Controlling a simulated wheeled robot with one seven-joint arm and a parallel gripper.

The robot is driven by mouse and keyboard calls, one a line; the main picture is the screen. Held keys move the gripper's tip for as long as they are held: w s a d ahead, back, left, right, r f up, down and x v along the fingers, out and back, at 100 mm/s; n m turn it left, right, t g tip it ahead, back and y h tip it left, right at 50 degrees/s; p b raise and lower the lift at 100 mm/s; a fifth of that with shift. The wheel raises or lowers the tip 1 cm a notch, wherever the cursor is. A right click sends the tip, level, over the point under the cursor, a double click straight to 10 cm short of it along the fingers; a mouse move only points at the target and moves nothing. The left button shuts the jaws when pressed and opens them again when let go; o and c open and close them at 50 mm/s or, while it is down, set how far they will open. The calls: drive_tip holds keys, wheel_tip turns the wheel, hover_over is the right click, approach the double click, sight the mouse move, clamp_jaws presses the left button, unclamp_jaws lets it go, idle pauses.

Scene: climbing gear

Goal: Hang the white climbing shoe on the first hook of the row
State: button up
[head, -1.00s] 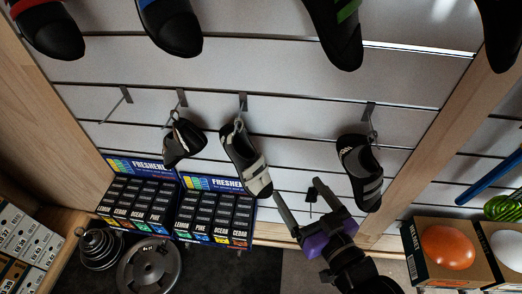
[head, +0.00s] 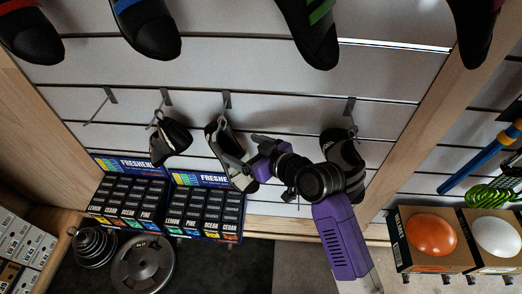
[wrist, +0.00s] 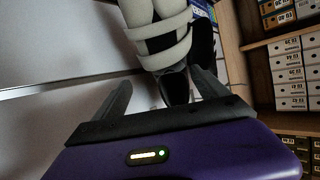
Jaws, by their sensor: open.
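The white climbing shoe (head: 226,148), white with black parts, hangs from the third hook (head: 226,100) from the left. In the wrist view its white straps (wrist: 165,45) are close ahead, with a dark part of it reaching down between the fingers. My gripper (head: 248,158) is open beside the shoe's right side in the head view; the wrist view shows its fingers (wrist: 163,85) apart, not closed on it. My wrist partly covers the shoe's lower right edge. The leftmost hook (head: 102,104) of the row is bare.
A dark grey shoe (head: 171,140) hangs on the second hook, and a grey-black shoe (head: 348,160) on the rightmost, partly behind my arm. Freshener boxes (head: 200,205) stand below. More shoes (head: 150,30) hang above. Weight plates (head: 142,264) are at lower left.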

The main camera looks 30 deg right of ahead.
sight(233, 152)
drive_tip(key=shift+x, duration=2.1)
drive_tip(key=c, duration=1.6)
drive_tip(key=shift+s+r+p, duration=0.1)
drive_tip(key=shift+r+p, duration=0.65)
drive_tip(key=shift+s+a, duration=0.15)
drive_tip(key=shift+s+a+r+p, duration=0.1)
drive_tip(key=shift+s+a+p, duration=0.35)
drive_tip(key=shift+s, duration=0.2)
drive_tip(key=shift+s+a+r+p, duration=0.1)
drive_tip(key=shift+s+a+p, duration=0.25)
drive_tip(key=shift+s+a, duration=0.25)
drive_tip(key=shift+s+d, duration=0.1)
